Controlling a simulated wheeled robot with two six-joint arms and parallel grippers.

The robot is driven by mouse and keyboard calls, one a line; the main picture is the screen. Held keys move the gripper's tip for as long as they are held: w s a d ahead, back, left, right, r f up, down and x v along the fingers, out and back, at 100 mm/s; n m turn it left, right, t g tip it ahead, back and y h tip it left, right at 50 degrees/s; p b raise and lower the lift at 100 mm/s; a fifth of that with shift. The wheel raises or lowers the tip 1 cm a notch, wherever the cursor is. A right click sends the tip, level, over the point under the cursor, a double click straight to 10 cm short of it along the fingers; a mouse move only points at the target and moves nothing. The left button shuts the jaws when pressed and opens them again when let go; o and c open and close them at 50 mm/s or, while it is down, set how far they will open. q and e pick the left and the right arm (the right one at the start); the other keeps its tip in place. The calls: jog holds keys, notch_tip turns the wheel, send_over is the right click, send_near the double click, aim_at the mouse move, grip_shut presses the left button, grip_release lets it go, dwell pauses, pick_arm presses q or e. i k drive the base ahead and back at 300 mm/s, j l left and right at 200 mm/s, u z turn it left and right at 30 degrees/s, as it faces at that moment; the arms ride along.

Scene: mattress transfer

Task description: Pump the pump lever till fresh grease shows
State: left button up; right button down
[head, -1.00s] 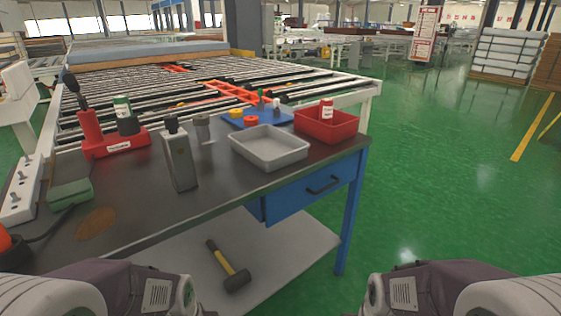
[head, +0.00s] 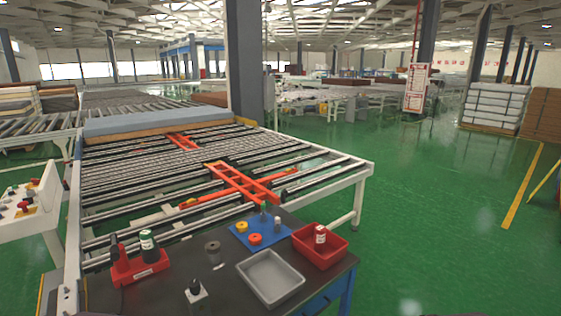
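I cannot identify a pump lever or any grease for certain. A red holder (head: 140,271) stands at the left of the dark workbench (head: 215,290). Neither of my grippers is in view.
A grey tray (head: 270,278) and a red bin (head: 320,246) with a small bottle are at the bench's right. A blue mat (head: 259,233) holds small coloured parts. A roller conveyor (head: 180,170) with a mattress lies beyond. Green floor (head: 430,220) is open at right.

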aim_at(115, 254)
jog(key=u, duration=1.35)
